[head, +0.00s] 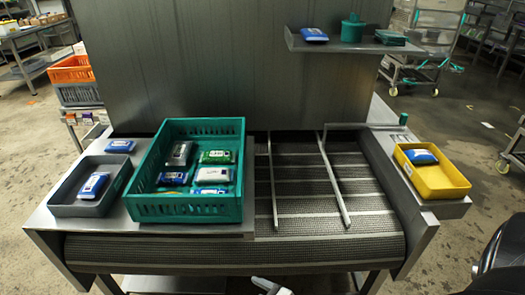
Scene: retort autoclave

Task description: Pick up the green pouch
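A green pouch (216,157) with a pale label lies in the upper right part of the teal crate (190,209). The crate stands on the left part of the steel table. In the crate, a white pouch (213,174) with a green edge lies just below the green pouch. A dark grey pouch (180,153) lies to its left, and several blue pouches lie lower down. The green pouch's top face is uncovered.
A grey tray (70,210) with a blue-and-white pouch stands left of the crate. A mesh conveyor (300,185) with two metal rails runs to its right. A yellow tray (440,192) with a blue pouch stands at far right. A shelf (340,48) overhangs the back.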

